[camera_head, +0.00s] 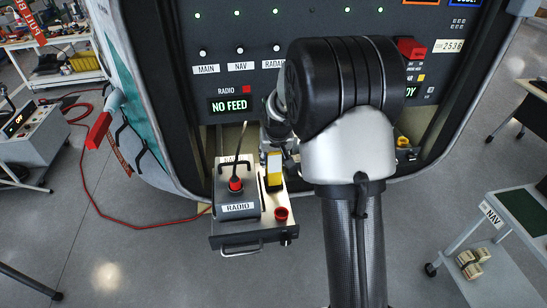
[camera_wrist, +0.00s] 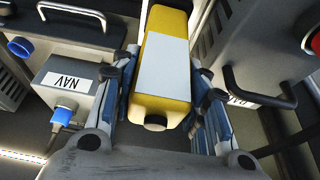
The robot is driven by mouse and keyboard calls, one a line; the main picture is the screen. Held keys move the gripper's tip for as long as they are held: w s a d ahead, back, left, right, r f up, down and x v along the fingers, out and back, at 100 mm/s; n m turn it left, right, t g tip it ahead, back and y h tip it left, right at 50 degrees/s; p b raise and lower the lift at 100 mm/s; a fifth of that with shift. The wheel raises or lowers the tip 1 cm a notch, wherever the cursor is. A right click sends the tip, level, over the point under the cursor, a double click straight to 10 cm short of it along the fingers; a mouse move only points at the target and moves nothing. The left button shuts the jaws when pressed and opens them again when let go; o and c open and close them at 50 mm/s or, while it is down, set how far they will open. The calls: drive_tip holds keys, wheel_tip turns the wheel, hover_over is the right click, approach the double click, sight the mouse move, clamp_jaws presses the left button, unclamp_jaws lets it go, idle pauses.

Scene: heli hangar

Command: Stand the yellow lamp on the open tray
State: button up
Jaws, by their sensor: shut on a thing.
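The yellow lamp (camera_head: 274,172) has a pale panel on its face. In the wrist view the lamp (camera_wrist: 174,22) lies between the two fingers of my gripper (camera_wrist: 164,78), which is shut on it. The open tray (camera_head: 268,218) is pulled out from the dark console and carries a grey RADIO box (camera_head: 237,207). In the head view the lamp appears upright over the tray's rear right part, beside the RADIO box. I cannot tell whether its base touches the tray. My arm hides most of the gripper in the head view.
The console (camera_head: 235,60) stands behind. The wrist view shows a NAV box (camera_wrist: 68,82) with a blue plug and a black handle (camera_wrist: 262,92). A NAV cart (camera_head: 492,212) stands right; a red cable (camera_head: 92,190) lies left.

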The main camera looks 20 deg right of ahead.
drive_tip(key=shift+f, duration=0.15)
drive_tip(key=o, duration=1.3)
